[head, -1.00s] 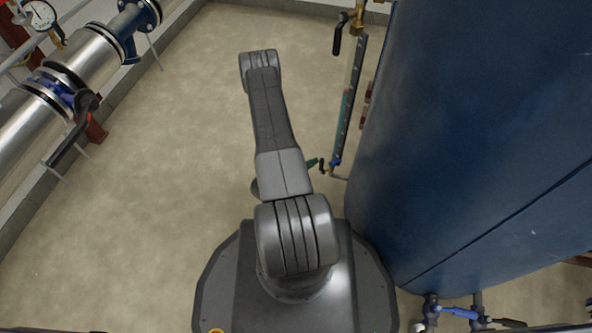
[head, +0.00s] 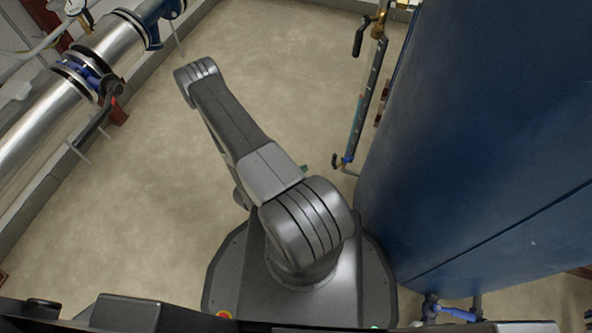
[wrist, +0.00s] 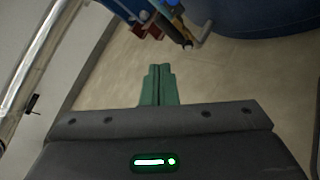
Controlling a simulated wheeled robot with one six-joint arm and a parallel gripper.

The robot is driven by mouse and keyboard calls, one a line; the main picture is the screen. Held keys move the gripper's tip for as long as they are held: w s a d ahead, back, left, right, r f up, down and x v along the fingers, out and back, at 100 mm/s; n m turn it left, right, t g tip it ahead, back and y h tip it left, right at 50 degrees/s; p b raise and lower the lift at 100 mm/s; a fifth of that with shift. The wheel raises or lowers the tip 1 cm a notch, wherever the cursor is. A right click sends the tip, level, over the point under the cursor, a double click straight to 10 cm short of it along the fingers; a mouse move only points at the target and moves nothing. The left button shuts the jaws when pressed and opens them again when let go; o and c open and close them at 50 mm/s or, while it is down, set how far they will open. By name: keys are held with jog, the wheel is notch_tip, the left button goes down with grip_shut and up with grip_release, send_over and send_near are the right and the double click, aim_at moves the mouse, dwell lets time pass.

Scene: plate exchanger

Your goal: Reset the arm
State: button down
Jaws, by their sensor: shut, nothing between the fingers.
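My gripper (wrist: 159,72) shows in the wrist view with its two green fingers together, shut and empty above the bare floor. In the head view my arm is raised and bent over my base, its elbow end leaning to the upper left. The arm hides most of the gripper there. Only a small green bit of it shows beside the forearm.
A large blue tank (head: 490,150) stands close on the right. A sight gauge with valves (head: 360,105) runs beside it, also near the top of the wrist view (wrist: 172,15). Silver piping (head: 40,120) with a lever valve lies left. The floor (head: 130,205) between is clear.

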jog(key=shift+v, duration=0.9)
jog(key=b+x, duration=0.3)
jog(key=x, duration=0.9)
dwell(0.6)
